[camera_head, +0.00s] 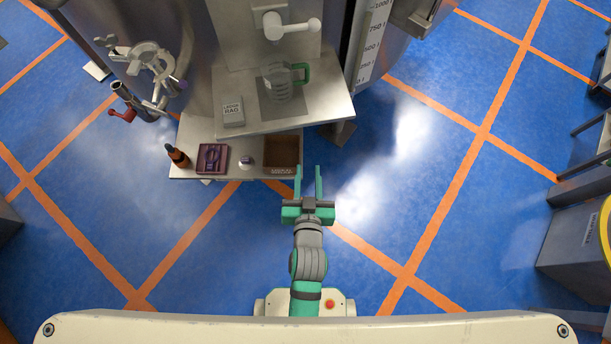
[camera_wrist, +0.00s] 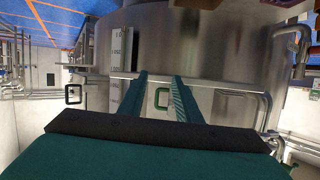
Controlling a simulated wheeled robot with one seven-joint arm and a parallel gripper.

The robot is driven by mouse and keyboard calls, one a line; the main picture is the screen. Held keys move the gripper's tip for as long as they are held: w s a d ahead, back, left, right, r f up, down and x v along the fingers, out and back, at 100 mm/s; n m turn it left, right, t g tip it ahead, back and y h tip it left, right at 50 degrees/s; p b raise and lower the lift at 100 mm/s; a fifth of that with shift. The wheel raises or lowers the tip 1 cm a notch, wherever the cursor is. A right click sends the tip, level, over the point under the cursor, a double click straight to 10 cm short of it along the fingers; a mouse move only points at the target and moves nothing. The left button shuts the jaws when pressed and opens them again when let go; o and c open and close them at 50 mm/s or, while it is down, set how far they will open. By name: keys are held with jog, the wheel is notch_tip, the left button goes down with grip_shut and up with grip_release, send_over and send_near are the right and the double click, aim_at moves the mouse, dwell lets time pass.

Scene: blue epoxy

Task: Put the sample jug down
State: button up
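The sample jug (camera_head: 283,85) is a clear jug with a green handle. It stands upright on the upper steel shelf, on a darker grey patch (camera_head: 268,104), below a white tap. My gripper (camera_head: 309,172) is open and empty, its two green fingers pointing toward the shelves. It is in front of the lower shelf's right end, well apart from the jug. In the wrist view my gripper (camera_wrist: 160,76) shows its fingers spread, with a green loop (camera_wrist: 161,98) between them that looks like the jug's handle; the jug's body is hard to make out there.
The lower shelf (camera_head: 196,130) holds a brown bottle (camera_head: 177,155), a purple tray (camera_head: 212,158), a small whitish item (camera_head: 246,162) and a brown labelled tray (camera_head: 281,153). The white tap (camera_head: 290,26) overhangs the upper shelf.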

jog(key=s+r, duration=0.2)
jog(key=s, duration=0.8)
jog(key=s+r+t, duration=0.1)
jog(key=s+r, duration=0.2)
jog(key=s, duration=0.7)
jog(key=shift+a+r+n, duration=0.3)
jog(key=shift+a, duration=0.15)
